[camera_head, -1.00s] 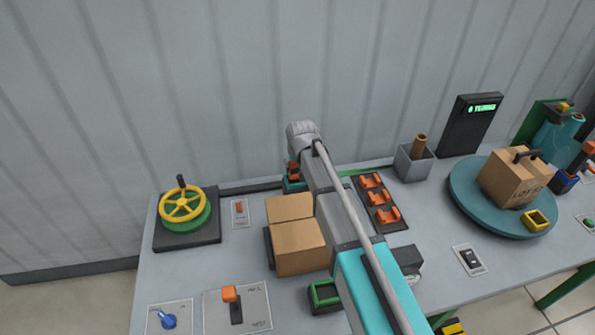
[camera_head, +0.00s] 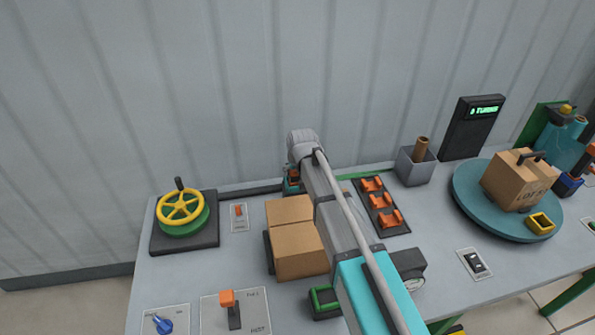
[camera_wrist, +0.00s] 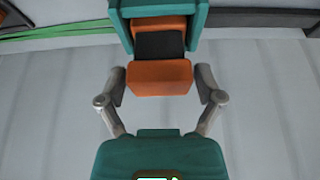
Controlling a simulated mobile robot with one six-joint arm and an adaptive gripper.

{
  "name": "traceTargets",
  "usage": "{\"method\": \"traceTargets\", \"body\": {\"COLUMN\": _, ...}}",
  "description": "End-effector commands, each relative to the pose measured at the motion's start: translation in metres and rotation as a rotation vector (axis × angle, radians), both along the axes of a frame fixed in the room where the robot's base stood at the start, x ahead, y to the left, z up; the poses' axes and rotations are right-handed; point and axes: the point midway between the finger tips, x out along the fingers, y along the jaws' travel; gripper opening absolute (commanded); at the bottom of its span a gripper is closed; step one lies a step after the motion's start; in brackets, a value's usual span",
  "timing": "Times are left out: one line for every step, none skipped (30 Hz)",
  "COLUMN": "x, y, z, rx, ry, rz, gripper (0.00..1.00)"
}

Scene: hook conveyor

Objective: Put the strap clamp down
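The strap clamp, an orange block with a black band, shows at the top middle of the wrist view (camera_wrist: 160,80). Its far end sits in a teal U-shaped holder (camera_wrist: 201,14). My gripper (camera_wrist: 161,84) has one grey finger on each side of the orange block, very close to its sides. Whether the fingers press on it or stand just clear, I cannot tell. My arm hides most of the gripper there.
Cardboard boxes (camera_head: 298,250) stand just in front of my wrist. A black rack with orange pieces (camera_head: 398,231) lies right of my arm. A yellow handwheel (camera_head: 181,206) is left, a grey bin (camera_head: 415,172) and turntable (camera_head: 470,205) right. The corrugated wall (camera_head: 240,90) rises behind.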

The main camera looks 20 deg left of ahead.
Motion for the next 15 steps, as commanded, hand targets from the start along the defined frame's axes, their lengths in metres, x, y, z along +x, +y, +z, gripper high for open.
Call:
{"method": "traceTargets", "body": {"x": 0.0, "y": -0.0001, "z": 0.0001, "rx": 0.0, "ry": 0.0, "rz": 0.0, "gripper": 1.0}}
{"method": "traceTargets", "body": {"x": 0.0001, "y": -0.0002, "z": 0.0001, "rx": 0.0, "ry": 0.0, "rz": 0.0, "gripper": 1.0}}
{"method": "traceTargets", "body": {"x": 0.0001, "y": -0.0002, "z": 0.0001, "rx": 0.0, "ry": 0.0, "rz": 0.0, "gripper": 1.0}}
{"method": "traceTargets", "body": {"x": 0.0001, "y": -0.0003, "z": 0.0001, "rx": 0.0, "ry": 0.0, "rz": 0.0, "gripper": 1.0}}
{"method": "traceTargets", "body": {"x": 0.0001, "y": -0.0003, "z": 0.0001, "rx": 0.0, "ry": 0.0, "rz": 0.0, "gripper": 1.0}}
{"method": "traceTargets", "body": {"x": 0.0001, "y": -0.0003, "z": 0.0001, "rx": 0.0, "ry": 0.0, "rz": 0.0, "gripper": 1.0}}
{"method": "traceTargets", "body": {"x": 0.0001, "y": -0.0003, "z": 0.0001, "rx": 0.0, "ry": 0.0, "rz": 0.0, "gripper": 1.0}}
{"method": "traceTargets", "body": {"x": 0.0002, "y": -0.0004, "z": 0.0001, "rx": 0.0, "ry": 0.0, "rz": 0.0, "gripper": 1.0}}
{"method": "traceTargets", "body": {"x": 0.0002, "y": -0.0004, "z": 0.0001, "rx": 0.0, "ry": 0.0, "rz": 0.0, "gripper": 1.0}}
{"method": "traceTargets", "body": {"x": 0.0002, "y": -0.0004, "z": 0.0001, "rx": 0.0, "ry": 0.0, "rz": 0.0, "gripper": 1.0}}
{"method": "traceTargets", "body": {"x": 0.0002, "y": -0.0004, "z": 0.0001, "rx": 0.0, "ry": 0.0, "rz": -0.001, "gripper": 1.0}}
{"method": "traceTargets", "body": {"x": 0.0003, "y": -0.0004, "z": 0.0002, "rx": 0.0, "ry": 0.0, "rz": -0.001, "gripper": 1.0}}
{"method": "traceTargets", "body": {"x": 0.0003, "y": -0.0004, "z": 0.0004, "rx": 0.0, "ry": 0.0, "rz": -0.001, "gripper": 1.0}}
{"method": "traceTargets", "body": {"x": 0.0002, "y": -0.0005, "z": 0.0007, "rx": 0.0, "ry": 0.0, "rz": -0.001, "gripper": 1.0}}
{"method": "traceTargets", "body": {"x": 0.0003, "y": -0.0004, "z": 0.0013, "rx": 0.0, "ry": 0.0, "rz": -0.001, "gripper": 1.0}}
